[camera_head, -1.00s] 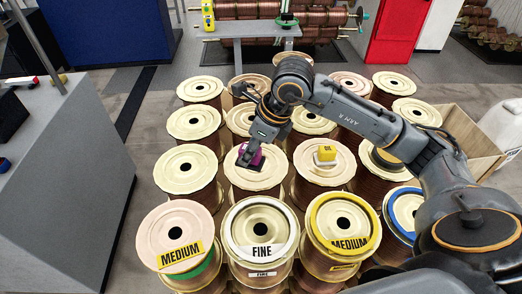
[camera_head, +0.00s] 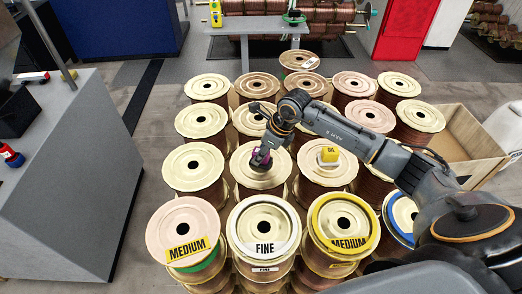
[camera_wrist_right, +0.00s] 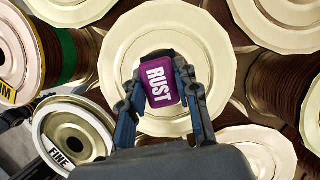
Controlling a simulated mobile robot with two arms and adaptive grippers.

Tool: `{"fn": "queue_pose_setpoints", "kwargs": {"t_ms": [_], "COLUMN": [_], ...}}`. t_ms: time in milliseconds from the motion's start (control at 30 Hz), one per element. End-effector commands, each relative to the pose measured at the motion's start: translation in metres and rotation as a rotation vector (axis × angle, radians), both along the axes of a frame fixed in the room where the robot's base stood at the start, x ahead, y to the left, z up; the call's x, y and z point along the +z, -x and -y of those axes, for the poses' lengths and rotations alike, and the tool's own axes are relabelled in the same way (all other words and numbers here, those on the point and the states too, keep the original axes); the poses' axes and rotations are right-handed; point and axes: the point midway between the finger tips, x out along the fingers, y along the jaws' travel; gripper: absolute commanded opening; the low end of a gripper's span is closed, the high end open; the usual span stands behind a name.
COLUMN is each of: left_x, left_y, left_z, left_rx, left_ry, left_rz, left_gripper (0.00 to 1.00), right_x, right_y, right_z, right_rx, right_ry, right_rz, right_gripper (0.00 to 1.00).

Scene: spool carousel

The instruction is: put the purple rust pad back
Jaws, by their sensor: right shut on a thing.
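The purple rust pad (camera_head: 261,159) is in my right gripper (camera_head: 262,152), over the middle of a cream spool top (camera_head: 240,178) in the spool array. In the right wrist view the pad (camera_wrist_right: 161,84), with white RUST lettering, sits between the two dark fingers of the right gripper (camera_wrist_right: 162,92), which are shut on it. The same spool top (camera_wrist_right: 122,55) spreads out behind it. The pad hides the spool's centre hole. I cannot tell whether the pad touches the spool or hovers just above. My left gripper is not in view.
A yellow pad (camera_head: 328,155) sits on the spool to the right. Spools labelled MEDIUM (camera_head: 182,218), FINE (camera_head: 264,217) and MEDIUM with a yellow ring (camera_head: 368,243) stand in front. An open cardboard box (camera_head: 478,172) is at right, a grey counter (camera_head: 75,165) at left.

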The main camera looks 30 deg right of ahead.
Motion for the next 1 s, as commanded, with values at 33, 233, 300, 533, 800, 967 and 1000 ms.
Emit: {"fn": "queue_pose_setpoints", "kwargs": {"t_ms": [33,233,300,533,800,967,1000], "left_x": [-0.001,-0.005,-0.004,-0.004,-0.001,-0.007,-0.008], "left_y": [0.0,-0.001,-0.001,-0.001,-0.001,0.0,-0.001], "left_z": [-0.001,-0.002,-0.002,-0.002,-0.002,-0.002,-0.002], "left_rx": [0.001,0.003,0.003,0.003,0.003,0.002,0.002], "left_ry": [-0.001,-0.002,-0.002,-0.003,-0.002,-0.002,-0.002], "left_rz": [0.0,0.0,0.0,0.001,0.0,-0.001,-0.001], "left_gripper": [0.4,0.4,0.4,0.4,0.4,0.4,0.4], "right_x": [0.0,-0.004,-0.003,-0.003,0.004,0.029,0.038], "right_y": [0.0,0.0,0.0,0.0,0.0,0.008,0.011], "right_z": [0.0,0.0,0.0,0.0,0.001,0.01,0.012], "right_rx": [0.0,0.0,0.0,-0.001,-0.001,0.0,0.0], "right_ry": [0.0,0.001,0.0,0.0,0.001,0.004,0.003], "right_rz": [0.001,0.001,0.0,0.0,0.002,0.005,0.006], "right_gripper": [0.02,0.02,0.39,0.54,0.54,0.54,0.54]}}
